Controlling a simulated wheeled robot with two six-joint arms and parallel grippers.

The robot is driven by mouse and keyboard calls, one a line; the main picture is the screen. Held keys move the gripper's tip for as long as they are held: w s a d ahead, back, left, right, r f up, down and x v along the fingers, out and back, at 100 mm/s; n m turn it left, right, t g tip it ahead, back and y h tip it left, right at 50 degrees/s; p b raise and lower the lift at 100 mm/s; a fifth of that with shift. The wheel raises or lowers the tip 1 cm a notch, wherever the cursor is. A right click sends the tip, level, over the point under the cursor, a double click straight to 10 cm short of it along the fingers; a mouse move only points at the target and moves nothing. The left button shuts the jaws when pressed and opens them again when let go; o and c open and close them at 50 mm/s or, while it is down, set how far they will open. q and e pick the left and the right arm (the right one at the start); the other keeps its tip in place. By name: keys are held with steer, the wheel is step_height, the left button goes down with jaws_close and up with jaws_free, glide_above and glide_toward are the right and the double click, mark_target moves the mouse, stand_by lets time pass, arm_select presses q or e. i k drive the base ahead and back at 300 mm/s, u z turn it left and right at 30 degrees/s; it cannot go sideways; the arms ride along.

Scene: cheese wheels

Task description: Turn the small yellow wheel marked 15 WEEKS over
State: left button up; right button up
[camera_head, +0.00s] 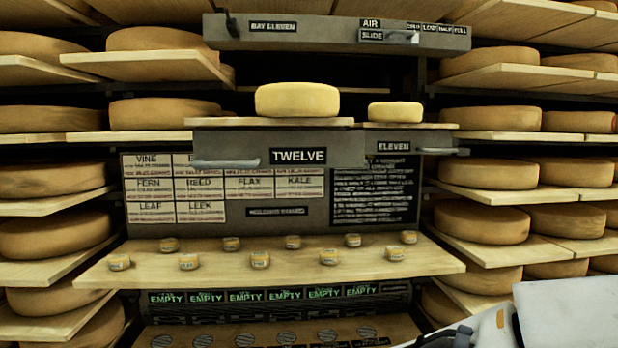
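A small pale yellow wheel (395,112) lies flat on the upper middle board, above the ELEVEN label. A larger pale yellow wheel (297,100) lies to its left, above the TWELVE label. No 15 WEEKS mark is readable on either one. Several tiny yellow wheels with labels, such as one at the front (260,260), stand on the lower board; their writing is too small to read. My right gripper (440,340) is at the bottom edge, right of centre, partly cut off and far from the upper wheels. My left gripper is not in view.
The lower wooden board (390,268) has bare room around the tiny wheels. A handle (226,163) sticks out left of TWELVE, and another (436,151) right of ELEVEN. A grey BAY ELEVEN panel (330,36) overhangs the upper wheels. Racks of brown wheels (490,221) flank both sides.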

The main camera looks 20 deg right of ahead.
mark_target(395, 111)
steer(key=z, duration=1)
steer(key=i, duration=0.3)
steer(key=u, duration=0.5)
